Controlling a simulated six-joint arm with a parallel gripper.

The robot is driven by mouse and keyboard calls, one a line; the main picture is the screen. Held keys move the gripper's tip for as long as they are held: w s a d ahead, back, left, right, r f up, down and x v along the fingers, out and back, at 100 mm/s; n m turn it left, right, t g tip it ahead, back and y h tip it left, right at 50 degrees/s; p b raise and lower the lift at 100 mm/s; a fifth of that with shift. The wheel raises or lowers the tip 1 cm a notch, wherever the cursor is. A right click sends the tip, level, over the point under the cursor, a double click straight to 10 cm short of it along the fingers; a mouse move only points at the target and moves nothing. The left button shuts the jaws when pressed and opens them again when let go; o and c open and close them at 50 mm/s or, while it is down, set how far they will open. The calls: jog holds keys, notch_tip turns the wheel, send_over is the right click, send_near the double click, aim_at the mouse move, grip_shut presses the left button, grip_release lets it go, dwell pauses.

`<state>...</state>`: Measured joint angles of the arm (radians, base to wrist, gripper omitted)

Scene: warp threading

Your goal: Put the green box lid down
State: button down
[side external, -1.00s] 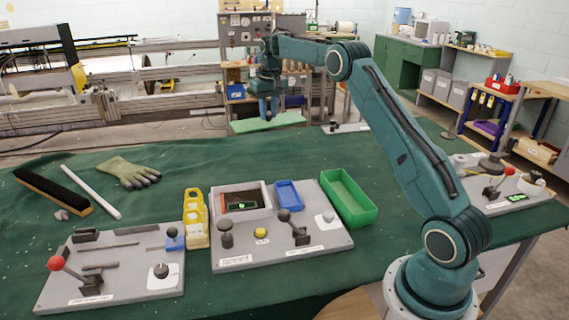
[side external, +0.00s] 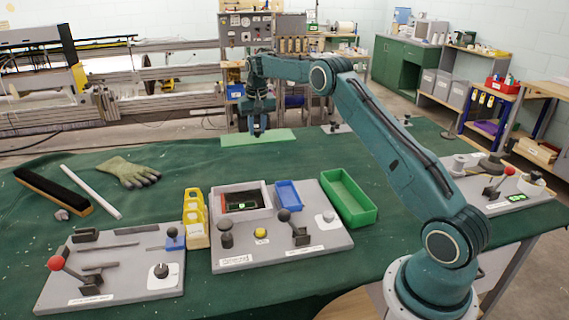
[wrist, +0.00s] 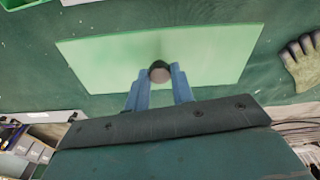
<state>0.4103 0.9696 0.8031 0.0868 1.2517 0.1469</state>
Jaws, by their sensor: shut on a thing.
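The green box lid (side external: 240,139) is a flat light-green panel, level at the far edge of the green-covered table in the side view. I cannot tell whether it touches the cloth. In the wrist view the lid (wrist: 100,62) has a dark round knob (wrist: 160,73) in its middle. My gripper (wrist: 159,82) is shut on this knob, with a blue finger on each side. In the side view my gripper (side external: 258,131) points down over the lid. The open green box (side external: 347,198) stands right of the middle panel, and I see nothing in it.
A work glove (side external: 128,172) lies left of the lid; a brush (side external: 52,190) and a white rod (side external: 91,191) lie farther left. The grey control panel (side external: 330,242) holds a blue tray (side external: 288,194). Cloth between lid and panel is clear.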

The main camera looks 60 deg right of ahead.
aim_at(259, 139)
notch_tip(259, 139, down, 11)
jog(key=shift+f, duration=0.1)
dwell(0.3)
jog(key=shift+f, duration=2.15)
jog(key=shift+f, duration=0.15)
jog(key=c, duration=1.2)
grip_release()
jog(key=r, duration=0.8)
jog(key=s+a+r, duration=0.1)
jog(key=r, duration=0.3)
jog(key=shift+s+r, duration=0.1)
